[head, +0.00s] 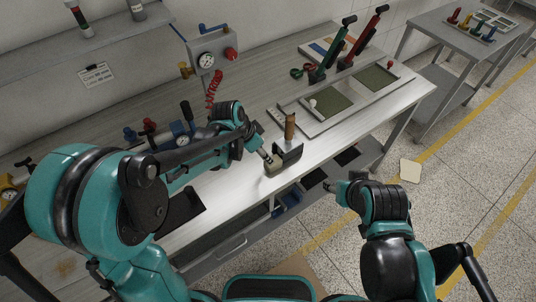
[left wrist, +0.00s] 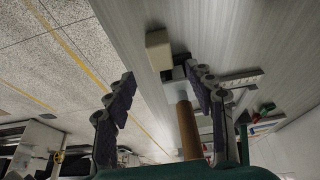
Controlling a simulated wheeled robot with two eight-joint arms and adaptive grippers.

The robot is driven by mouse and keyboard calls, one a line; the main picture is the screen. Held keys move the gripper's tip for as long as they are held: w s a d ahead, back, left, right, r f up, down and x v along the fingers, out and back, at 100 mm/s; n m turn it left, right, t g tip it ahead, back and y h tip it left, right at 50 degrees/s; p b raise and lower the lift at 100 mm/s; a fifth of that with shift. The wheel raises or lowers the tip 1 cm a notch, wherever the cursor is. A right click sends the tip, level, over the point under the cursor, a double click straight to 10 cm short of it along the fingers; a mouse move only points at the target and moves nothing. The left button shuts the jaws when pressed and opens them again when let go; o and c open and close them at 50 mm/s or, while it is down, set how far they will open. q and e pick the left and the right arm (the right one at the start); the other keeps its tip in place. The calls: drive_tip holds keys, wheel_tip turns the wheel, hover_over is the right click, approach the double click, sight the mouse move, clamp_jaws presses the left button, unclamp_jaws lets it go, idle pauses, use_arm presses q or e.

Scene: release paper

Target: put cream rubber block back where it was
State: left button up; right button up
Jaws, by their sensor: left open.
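The cream rubber block (left wrist: 158,48) lies on the grey tabletop in the left wrist view, close to a dark piece at the foot of a brown cylinder (left wrist: 188,128).
A tray frame with green panels (head: 333,103) lies right of the cylinder. Green and red lever tools (head: 352,55) stand behind it. A gauge box (head: 207,62) with a coiled red hose is at the back wall.

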use_arm(q)
drive_tip(key=shift+v, duration=1.1)
drive_tip(key=s+a+r+n+t+y, duration=0.2)
drive_tip(key=s+a+r+n, duration=0.2)
drive_tip(key=s+a, duration=0.3)
drive_tip(key=s+a+r+n+t+y, duration=0.1)
drive_tip(key=s+a+r+n, duration=0.3)
drive_tip(key=s, duration=0.5)
drive_tip(key=a+n+t, duration=0.1)
drive_tip(key=a+n, duration=0.1)
drive_tip(key=shift+a+n+y, duration=0.4)
drive_tip(key=shift+s, duration=0.1)
